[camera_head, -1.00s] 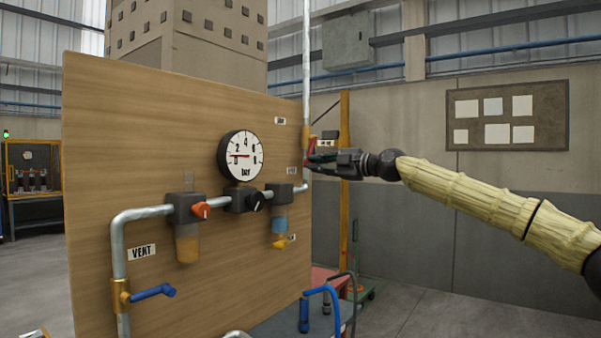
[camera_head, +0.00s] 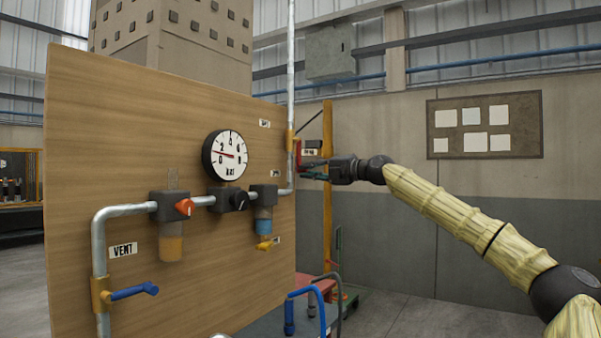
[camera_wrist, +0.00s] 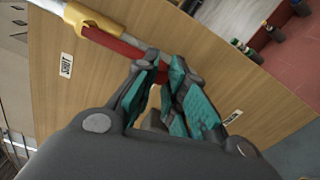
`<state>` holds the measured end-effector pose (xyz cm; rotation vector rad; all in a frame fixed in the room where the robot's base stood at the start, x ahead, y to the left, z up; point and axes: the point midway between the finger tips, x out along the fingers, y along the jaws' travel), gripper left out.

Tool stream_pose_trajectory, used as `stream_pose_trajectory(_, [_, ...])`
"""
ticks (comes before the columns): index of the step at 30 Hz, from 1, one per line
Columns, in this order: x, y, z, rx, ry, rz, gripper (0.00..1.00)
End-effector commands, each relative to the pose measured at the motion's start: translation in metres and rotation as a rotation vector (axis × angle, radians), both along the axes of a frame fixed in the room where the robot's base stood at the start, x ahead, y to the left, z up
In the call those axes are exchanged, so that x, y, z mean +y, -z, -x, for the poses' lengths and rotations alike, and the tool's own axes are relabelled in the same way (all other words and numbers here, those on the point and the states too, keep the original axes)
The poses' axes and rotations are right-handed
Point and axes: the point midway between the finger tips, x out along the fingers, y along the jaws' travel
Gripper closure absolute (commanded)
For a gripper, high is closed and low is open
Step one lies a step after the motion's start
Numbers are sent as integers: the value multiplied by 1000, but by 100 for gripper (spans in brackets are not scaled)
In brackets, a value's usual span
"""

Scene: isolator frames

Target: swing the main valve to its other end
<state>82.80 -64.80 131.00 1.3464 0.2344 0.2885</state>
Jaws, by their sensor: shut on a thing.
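The main valve has a brass body (camera_head: 290,141) on the upright pipe at the board's right edge. Its red lever (camera_head: 298,153) hangs downward close to the pipe. In the wrist view the brass body (camera_wrist: 97,22) is at top left, and the red lever (camera_wrist: 122,46) runs from it into my gripper (camera_wrist: 168,82). The teal-padded fingers are shut on the lever's end part, hiding its tip. In the head view my gripper (camera_head: 308,171) is just below and right of the valve body, reaching in from the right.
The wooden board (camera_head: 120,190) carries a pressure gauge (camera_head: 226,155), an orange knob (camera_head: 185,207), a black knob (camera_head: 238,200) and a blue vent lever (camera_head: 134,291). Open floor lies to the right.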

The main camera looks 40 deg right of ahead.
Motion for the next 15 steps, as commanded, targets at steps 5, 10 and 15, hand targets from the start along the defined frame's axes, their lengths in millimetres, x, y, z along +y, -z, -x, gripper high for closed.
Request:
stream_pose_trajectory(5, [-4,0,1,-3,7,3,100])
stream_pose_trajectory(10, [-5,-1,1,-3,7,2,100])
stream_pose_trajectory(15, [-5,-1,1,-4,7,1,67])
